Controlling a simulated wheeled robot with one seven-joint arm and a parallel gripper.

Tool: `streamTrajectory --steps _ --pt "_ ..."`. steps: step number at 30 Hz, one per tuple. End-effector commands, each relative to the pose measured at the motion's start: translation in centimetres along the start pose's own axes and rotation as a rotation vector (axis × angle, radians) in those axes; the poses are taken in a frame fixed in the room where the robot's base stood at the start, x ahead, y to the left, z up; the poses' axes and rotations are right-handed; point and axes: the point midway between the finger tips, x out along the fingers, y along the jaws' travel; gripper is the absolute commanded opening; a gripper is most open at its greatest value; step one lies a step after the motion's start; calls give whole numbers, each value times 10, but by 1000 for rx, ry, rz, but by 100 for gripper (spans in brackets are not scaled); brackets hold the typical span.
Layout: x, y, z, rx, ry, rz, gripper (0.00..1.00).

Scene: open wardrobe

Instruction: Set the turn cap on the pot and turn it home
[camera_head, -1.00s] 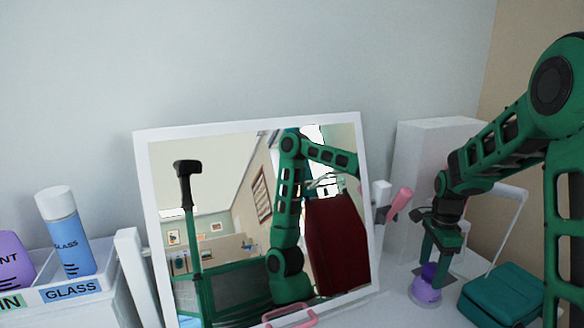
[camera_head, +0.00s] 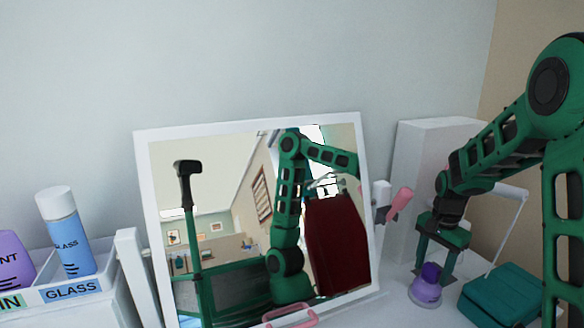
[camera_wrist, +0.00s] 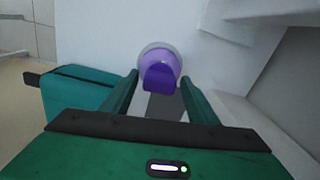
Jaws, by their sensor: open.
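The purple pot (camera_head: 425,291) stands upright on the white surface at the right, in front of the tall white box. A darker purple turn cap (camera_head: 431,272) sits on top of it. In the wrist view the cap (camera_wrist: 160,78) covers the front part of the paler round pot (camera_wrist: 161,60). Whether the cap is fully seated cannot be told. My gripper (camera_head: 432,274) is open, with its green fingers apart on either side of the cap. In the wrist view the fingertips (camera_wrist: 160,78) also stand apart, and gaps show beside the cap.
A teal case (camera_head: 503,295) lies right of the pot. A tall white box (camera_head: 430,150) stands behind. A framed mirror (camera_head: 137,180) leans against the wall. A pink-handled tool (camera_head: 400,203) is beside it. A labelled blue bottle (camera_head: 66,235) stands in a tray at the far left.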

Motion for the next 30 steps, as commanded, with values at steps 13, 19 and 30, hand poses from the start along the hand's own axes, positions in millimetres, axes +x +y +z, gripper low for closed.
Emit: streamTrajectory --steps 13,19,30 --pt "0 0 0 -517 0 1 53" --pt "0 0 0 -749 -1 0 53" --pt "0 0 0 -925 -1 0 53"
